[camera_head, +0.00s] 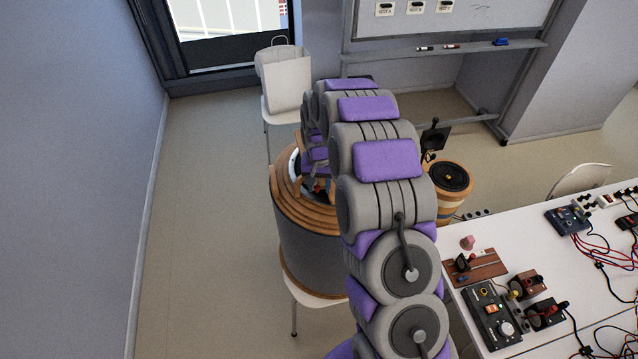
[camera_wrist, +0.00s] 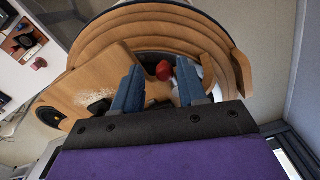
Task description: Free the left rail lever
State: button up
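A large round speaker (camera_head: 308,245) with a grey cloth side and stepped wooden rings on top stands on a white chair. Its rings (camera_wrist: 150,28) fill the upper part of the wrist view. My gripper (camera_wrist: 160,82) is over the speaker's top, its two blue fingers spread apart. A small red part (camera_wrist: 164,70) shows just past the fingertips, between them; I cannot tell whether it touches a finger or whether it belongs to the rail lever. White and dark parts lie near it, partly covered by the fingers. In the head view my arm hides much of the speaker top.
A smaller wooden speaker (camera_head: 462,178) with a black cone stands to the right. A white table (camera_head: 520,255) with control boxes, boards and cables is at right. A white chair with a pale bag (camera_head: 287,82) is behind. Floor at left (camera_head: 200,220) is clear.

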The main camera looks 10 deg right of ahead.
jog(key=shift+c, duration=0.8)
jog(key=shift+a, duration=0.6)
grip_shut()
jog(key=shift+d, duration=0.25)
jog(key=shift+w+a+m+b, duration=0.45)
jog(key=shift+a+m+b, duration=0.35)
jog(key=shift+m, duration=1.5)
jog(key=shift+w+a+m+b, duration=0.5)
jog(key=shift+m+b, duration=0.5)
jog(key=shift+m, duration=1.3)
jog(key=shift+w+a+m+b, duration=0.4)
jog(key=shift+a+m+b, duration=0.4)
jog(key=shift+m, duration=1.5)
jog(key=shift+d, duration=0.15)
